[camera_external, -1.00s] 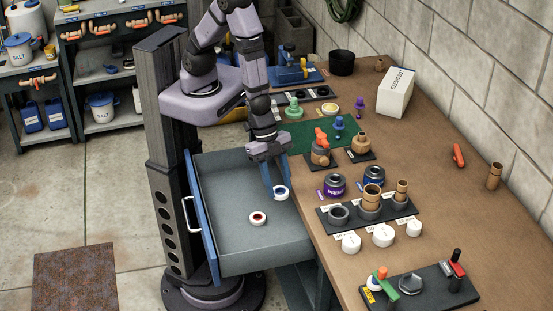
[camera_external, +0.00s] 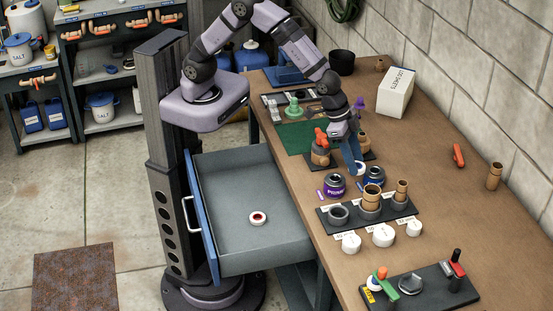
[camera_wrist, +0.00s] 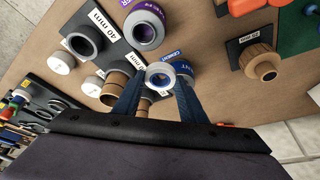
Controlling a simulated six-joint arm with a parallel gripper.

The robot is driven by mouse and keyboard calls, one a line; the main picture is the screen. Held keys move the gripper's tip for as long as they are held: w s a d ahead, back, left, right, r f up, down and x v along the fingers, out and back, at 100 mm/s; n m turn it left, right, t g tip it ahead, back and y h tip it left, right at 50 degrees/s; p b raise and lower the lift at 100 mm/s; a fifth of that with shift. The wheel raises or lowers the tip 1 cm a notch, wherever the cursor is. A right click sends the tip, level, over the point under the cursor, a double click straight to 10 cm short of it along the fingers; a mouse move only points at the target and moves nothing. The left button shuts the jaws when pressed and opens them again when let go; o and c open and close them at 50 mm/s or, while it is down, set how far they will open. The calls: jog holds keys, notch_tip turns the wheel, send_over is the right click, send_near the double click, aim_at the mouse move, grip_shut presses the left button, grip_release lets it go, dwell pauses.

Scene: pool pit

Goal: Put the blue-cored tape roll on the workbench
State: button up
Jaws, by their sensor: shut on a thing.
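The blue-cored tape roll (camera_wrist: 160,75) is white with a dark blue core. In the wrist view it sits between the two blue fingers of my gripper (camera_wrist: 159,84), which is shut on it. In the external view my gripper (camera_external: 354,166) hangs over the workbench (camera_external: 435,135), close to the blue-labelled can (camera_external: 374,178), and the roll (camera_external: 360,169) shows partly behind the fingers. I cannot tell the exact height of the roll above the bench. A red-cored roll (camera_external: 258,218) lies in the open drawer (camera_external: 235,180).
A purple-labelled can (camera_external: 334,185) and a black stand with couplings and brown pipe pieces (camera_external: 340,217) are close by. White caps (camera_external: 383,235) lie in front. Valve pieces (camera_external: 320,148) stand behind.

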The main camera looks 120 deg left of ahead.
jog(key=shift+w+a+r+n+y+b, duration=0.7)
jog(key=shift+w+a+r+n+b, duration=1)
jog(key=shift+w+a, duration=3.7)
jog(key=shift+n, duration=0.4)
jog(key=shift+s+a+f+p, duration=0.15)
jog(key=shift+f+p, duration=0.55)
jog(key=shift+f, duration=1.15)
jog(key=shift+s+a+f+p, duration=0.2)
jog(key=shift+f+p, duration=0.45)
jog(key=shift+f, duration=1.15)
jog(key=shift+s+a+f+p, duration=0.15)
jog(key=shift+f+p, duration=0.55)
jog(key=shift+f, duration=1.15)
jog(key=shift+f, duration=0.1)
jog(key=o, duration=1)
jog(key=shift+r, duration=0.25)
jog(key=b+v, duration=0.4)
jog(key=v, duration=0.7)
jog(key=shift+r, duration=0.45)
